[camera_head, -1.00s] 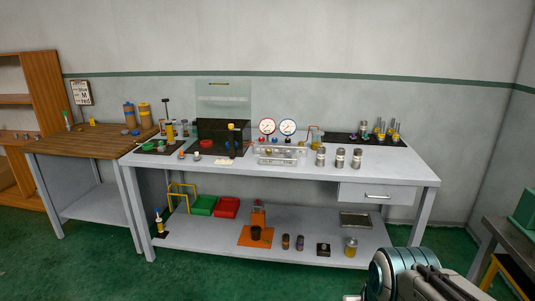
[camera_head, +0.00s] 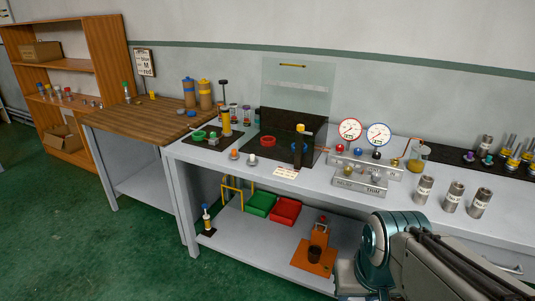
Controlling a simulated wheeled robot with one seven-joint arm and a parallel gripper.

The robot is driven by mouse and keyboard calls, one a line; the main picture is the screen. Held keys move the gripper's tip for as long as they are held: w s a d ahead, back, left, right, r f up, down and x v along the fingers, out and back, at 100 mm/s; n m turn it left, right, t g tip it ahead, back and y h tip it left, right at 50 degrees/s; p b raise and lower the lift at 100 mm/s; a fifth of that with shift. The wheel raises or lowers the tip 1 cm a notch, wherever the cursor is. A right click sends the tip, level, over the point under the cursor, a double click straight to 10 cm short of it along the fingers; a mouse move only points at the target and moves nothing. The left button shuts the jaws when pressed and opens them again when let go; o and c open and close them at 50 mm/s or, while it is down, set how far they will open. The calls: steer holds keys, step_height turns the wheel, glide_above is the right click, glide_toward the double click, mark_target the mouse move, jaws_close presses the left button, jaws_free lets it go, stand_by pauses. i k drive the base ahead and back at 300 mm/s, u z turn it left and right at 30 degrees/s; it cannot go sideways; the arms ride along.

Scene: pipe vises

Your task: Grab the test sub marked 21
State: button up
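Three grey metal cylinders with pale labels, which look like the test subs, stand upright in a row on the bench top at the right: a left one (camera_head: 424,189), a middle one (camera_head: 453,197) and a right one (camera_head: 480,204). Their markings are too small to read, so I cannot tell which is 21. More subs or fittings (camera_head: 486,145) stand on a black mat at the far right, also unreadable. My arm shows at the lower right, in front of the bench and below the three cylinders. My gripper's fingers do not show.
The grey bench (camera_head: 232,165) has a lower shelf with red (camera_head: 285,211) and green bins. A wooden-topped table (camera_head: 130,120) stands left. Green floor is open at front left.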

mark_target(482, 200)
steer(key=u, duration=0.1)
steer(key=i, duration=0.6)
steer(key=u, duration=1.25)
steer(key=k, duration=1.85)
steer(key=z, duration=1.65)
